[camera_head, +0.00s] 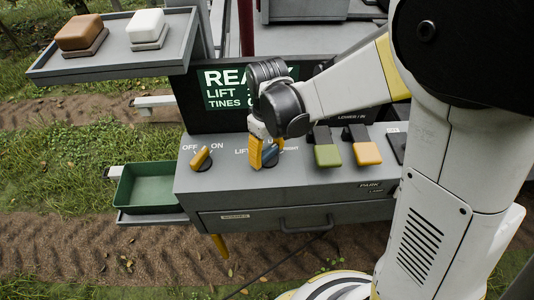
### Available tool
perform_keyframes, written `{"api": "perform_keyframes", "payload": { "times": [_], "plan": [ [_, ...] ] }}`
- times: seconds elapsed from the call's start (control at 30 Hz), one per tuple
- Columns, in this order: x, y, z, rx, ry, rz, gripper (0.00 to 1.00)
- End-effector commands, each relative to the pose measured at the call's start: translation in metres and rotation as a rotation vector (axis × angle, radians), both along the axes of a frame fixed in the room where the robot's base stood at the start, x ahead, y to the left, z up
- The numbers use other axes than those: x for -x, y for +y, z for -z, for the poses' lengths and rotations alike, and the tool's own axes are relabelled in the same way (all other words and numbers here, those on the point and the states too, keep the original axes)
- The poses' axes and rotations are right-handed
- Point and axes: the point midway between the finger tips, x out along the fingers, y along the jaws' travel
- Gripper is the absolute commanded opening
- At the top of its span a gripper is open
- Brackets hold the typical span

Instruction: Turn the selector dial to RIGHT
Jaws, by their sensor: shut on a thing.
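The blue selector dial (270,156) is on the sloped grey control panel (225,175), below the display. My gripper (262,153) reaches down from the upper right, with its yellow-orange fingers at the dial, and is shut on it. One finger shows on the dial's left side. The fingers and wrist hide part of the dial and some lettering around it. I can read part of a label to its left and a small, partly hidden label to its right. I cannot tell exactly where the dial points.
An orange OFF/ON switch (201,158) sits left of the dial. A green lever (327,155) and a yellow-orange lever (367,153) sit right of it. My arm partly covers the display (222,88). A green tray (150,188) lies left; a shelf (115,60) holds two blocks.

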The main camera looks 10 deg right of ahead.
Motion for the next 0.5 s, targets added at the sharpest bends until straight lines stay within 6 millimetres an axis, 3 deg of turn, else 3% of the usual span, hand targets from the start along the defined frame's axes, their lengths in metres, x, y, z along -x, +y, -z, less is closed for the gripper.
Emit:
{"api": "perform_keyframes", "payload": {
  "times": [0.5],
  "plan": [
    [-0.0011, -0.0005, -0.0006, -0.001, -0.001, 0.224, 0.33]
  ]
}}
